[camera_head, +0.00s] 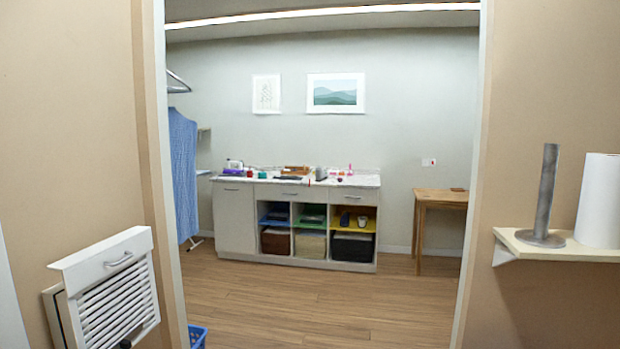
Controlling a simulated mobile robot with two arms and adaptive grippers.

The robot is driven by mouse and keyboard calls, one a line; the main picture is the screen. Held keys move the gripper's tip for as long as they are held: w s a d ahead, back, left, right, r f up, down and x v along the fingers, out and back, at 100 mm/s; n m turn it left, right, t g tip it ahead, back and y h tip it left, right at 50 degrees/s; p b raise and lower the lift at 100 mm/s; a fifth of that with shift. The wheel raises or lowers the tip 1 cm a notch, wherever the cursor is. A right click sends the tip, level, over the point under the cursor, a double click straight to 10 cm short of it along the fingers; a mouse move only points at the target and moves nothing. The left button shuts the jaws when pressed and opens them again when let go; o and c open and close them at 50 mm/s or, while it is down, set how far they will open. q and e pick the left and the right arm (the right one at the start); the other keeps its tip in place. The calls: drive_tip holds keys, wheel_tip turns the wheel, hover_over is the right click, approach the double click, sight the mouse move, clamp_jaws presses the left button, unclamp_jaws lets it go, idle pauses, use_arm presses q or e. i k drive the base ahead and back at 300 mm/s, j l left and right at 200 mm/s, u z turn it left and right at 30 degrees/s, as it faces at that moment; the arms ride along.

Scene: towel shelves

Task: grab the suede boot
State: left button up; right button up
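I cannot make out a suede boot for certain. Small dark and pale items (345,219) sit in the yellow-lined compartment of the low cabinet (236,217) across the room, too small to identify. A brown object (296,170) lies among several small things on the cabinet's white top, also unclear. Neither of my grippers is in view.
A doorway opens onto a clear wooden floor (320,305). A white slatted unit (118,300) juts from the left wall, a shelf (560,250) from the right. A blue basket (197,336) stands inside at left; a wooden table (440,198) stands at right.

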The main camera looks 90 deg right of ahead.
sight(320, 176)
drive_tip(key=z, duration=2.9)
drive_tip(key=i+z, duration=0.2)
drive_tip(key=i, duration=6.65)
drive_tip(key=l, duration=0.15)
